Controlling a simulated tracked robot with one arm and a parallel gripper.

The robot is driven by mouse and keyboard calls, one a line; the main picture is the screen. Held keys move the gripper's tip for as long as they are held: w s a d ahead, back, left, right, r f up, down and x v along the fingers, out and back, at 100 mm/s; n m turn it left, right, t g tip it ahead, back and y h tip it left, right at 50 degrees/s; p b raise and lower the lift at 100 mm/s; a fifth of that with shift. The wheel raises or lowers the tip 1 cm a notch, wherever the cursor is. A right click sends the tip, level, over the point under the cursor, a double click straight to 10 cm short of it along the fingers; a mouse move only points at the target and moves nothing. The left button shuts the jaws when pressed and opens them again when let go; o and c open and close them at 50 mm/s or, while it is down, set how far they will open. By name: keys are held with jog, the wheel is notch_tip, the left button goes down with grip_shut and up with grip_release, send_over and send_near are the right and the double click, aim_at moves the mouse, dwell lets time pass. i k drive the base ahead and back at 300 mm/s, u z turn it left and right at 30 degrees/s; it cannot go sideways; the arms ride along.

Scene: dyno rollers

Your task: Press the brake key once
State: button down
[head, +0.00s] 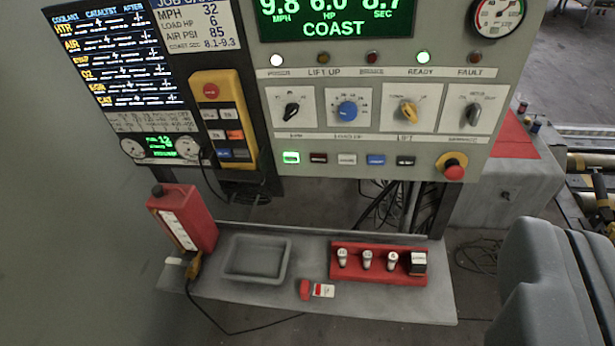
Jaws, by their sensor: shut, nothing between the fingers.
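A row of small keys sits low on the grey control panel (480,120): a lit green key (291,157), a dark red key (318,158), a white key (347,159), a blue key (376,160) and a black key (406,161). Their lettering is too small to read, so I cannot tell which is the brake key. The green screen (335,14) above reads COAST. My gripper (566,240) shows as dark grey fingers at the lower right, shut and empty. In the picture it is below and right of the keys, apart from the panel.
A red mushroom button (454,168) is at the panel's lower right, with knobs above the keys. A yellow pendant (225,120) hangs at the left. The shelf (400,304) below bears a red box (183,218), a grey tray (257,276) and a red rack (378,277).

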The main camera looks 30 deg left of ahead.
aim_at(322, 159)
jog(key=u, duration=0.65)
jog(key=i, duration=0.45)
jog(key=u, duration=0.4)
